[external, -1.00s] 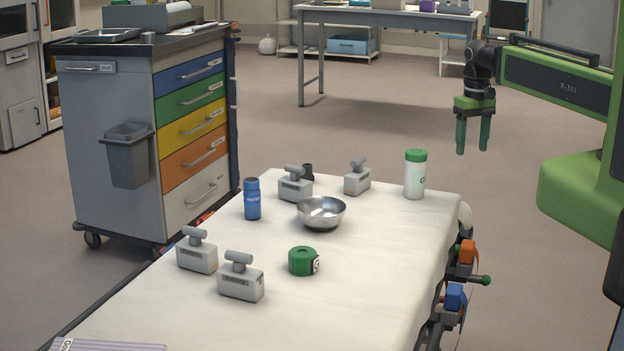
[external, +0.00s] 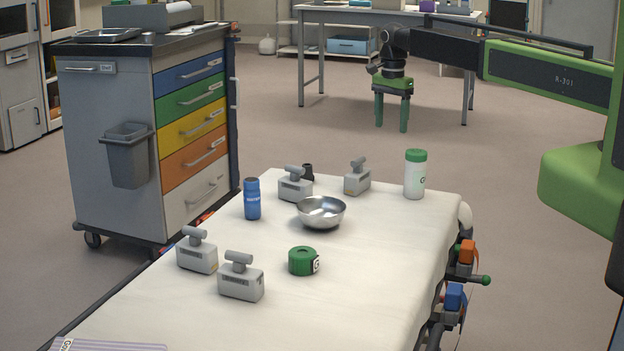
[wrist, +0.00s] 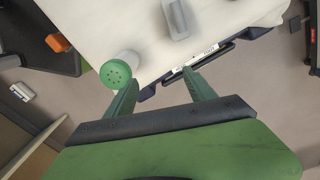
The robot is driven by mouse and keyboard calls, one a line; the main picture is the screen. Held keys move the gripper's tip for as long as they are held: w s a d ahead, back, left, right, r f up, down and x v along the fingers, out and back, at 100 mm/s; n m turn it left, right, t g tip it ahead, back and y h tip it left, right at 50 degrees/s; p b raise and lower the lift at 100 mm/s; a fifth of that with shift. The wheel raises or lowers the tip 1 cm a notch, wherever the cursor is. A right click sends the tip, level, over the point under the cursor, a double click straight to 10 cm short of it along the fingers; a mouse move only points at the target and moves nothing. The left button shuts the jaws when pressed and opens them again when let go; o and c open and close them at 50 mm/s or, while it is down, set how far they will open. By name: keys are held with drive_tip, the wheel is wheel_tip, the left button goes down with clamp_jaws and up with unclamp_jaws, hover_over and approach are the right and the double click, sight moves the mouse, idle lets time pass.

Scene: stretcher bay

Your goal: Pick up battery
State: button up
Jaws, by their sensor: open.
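Several grey block-shaped units with T-shaped handles, which look like the batteries, stand on the white stretcher sheet (external: 370,270). The far right battery (external: 357,180) is closest to my gripper; another battery (external: 295,187) stands left of it. Two more, a battery (external: 197,254) and a battery (external: 240,280), are at the near left. My gripper (external: 392,124) is open and empty, pointing down, beyond the stretcher's far end. In the wrist view, a grey battery (wrist: 178,20) lies ahead of the open fingers of my gripper (wrist: 160,82), apart from them.
A green-capped white bottle (external: 414,176) stands at the far right corner; it also shows beside the left finger in the wrist view (wrist: 116,72). A steel bowl (external: 321,213), blue bottle (external: 252,200) and green tape roll (external: 303,261) share the sheet. A drawer cart (external: 110,170) stands left.

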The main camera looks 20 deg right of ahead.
drive_tip(key=w+a+r, duration=0.1)
drive_tip(key=w+a, duration=0.2)
drive_tip(key=a, duration=0.2)
drive_tip(key=n, duration=0.1)
hover_over(357, 159)
wheel_tip(357, 159, down, 12)
drive_tip(key=b, duration=1.1)
drive_tip(key=shift+w+b, duration=0.15)
drive_tip(key=shift+b, duration=0.2)
drive_tip(key=f+b, duration=0.5)
drive_tip(key=shift+w+d+f, duration=0.1)
drive_tip(key=shift+w+d, duration=0.05)
drive_tip(key=shift+d, duration=0.15)
clamp_jaws()
